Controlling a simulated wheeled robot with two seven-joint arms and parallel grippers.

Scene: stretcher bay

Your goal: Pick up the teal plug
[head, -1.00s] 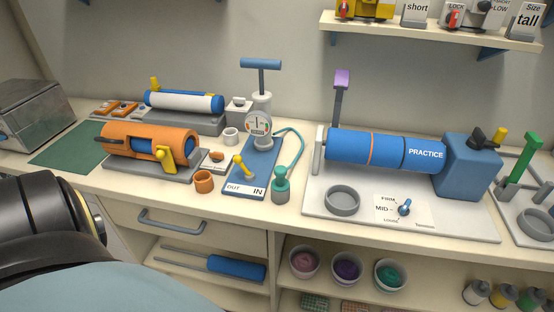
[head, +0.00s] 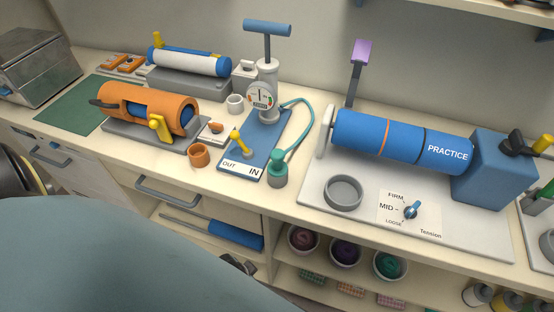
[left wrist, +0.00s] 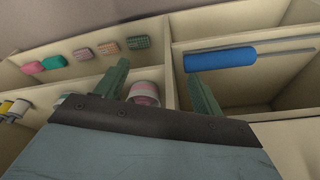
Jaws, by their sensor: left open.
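The teal plug (head: 278,165) stands upright in a grey round holder on the counter, right of the blue pump base (head: 240,182) marked OUT and IN. A teal hose (head: 308,120) curves from the pump towards it. My left gripper (left wrist: 156,62) is open and empty in the left wrist view, its two fingers pointing at the shelves under the counter. The plug is not in that view. A small dark part at the lower edge of the head view may be this gripper, below counter height. My right gripper is not in view.
A blue roller (head: 222,233) lies on the lower shelf, also in the left wrist view (left wrist: 222,57). Bowls (head: 345,252) stand on the shelf beside it. An orange cup (head: 199,155) and a drawer handle (head: 167,191) are near the counter's front edge. The grey-white practice board (head: 320,190) lies right.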

